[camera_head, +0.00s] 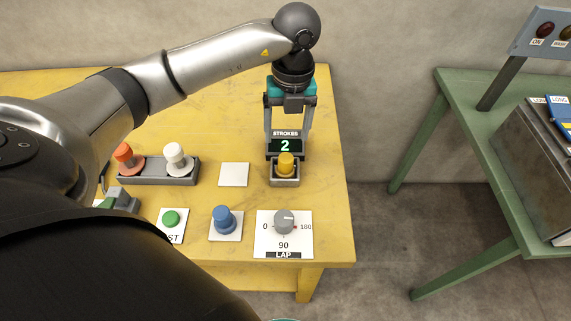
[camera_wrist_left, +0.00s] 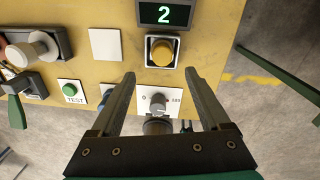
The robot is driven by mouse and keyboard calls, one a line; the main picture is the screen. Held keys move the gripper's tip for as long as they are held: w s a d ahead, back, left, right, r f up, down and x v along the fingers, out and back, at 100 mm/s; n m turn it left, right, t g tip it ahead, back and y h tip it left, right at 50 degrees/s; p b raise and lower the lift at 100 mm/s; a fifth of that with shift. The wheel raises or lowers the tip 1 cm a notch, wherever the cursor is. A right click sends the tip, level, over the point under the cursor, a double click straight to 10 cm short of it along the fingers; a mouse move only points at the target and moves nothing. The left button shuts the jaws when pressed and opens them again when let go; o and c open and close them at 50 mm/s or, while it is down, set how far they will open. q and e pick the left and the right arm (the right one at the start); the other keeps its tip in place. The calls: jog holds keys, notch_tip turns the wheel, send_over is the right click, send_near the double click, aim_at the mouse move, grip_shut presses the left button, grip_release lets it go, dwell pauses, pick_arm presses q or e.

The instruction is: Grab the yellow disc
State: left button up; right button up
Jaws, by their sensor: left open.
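The yellow disc (camera_head: 286,165) is a yellow knob-like piece with a stepped, rounded shape, sitting in a small grey square holder (camera_head: 285,181) near the table's right edge. The wrist view also shows the yellow disc (camera_wrist_left: 161,52) from above, framed by a light square rim. My left gripper (camera_head: 287,128) is open, pointing down, above the STROKES display area. In the wrist view the left gripper (camera_wrist_left: 160,76) has nothing between its fingers, and the disc appears just beyond the fingertips, roughly centred.
A display reading 2 (camera_head: 286,146) stands directly behind the holder. A grey dial (camera_head: 284,222), blue knob (camera_head: 224,219) and green button (camera_head: 171,218) lie in front. A white pad (camera_head: 234,174) and a block with orange and white knobs (camera_head: 158,172) are left.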

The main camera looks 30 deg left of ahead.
aim_at(286, 157)
pick_arm(q)
notch_tip(286, 157, down, 9)
jog(key=shift+r+b, duration=0.15)
jog(key=shift+b, duration=0.55)
jog(key=shift+c, duration=0.3)
grip_shut()
jog(key=shift+r, duration=0.1)
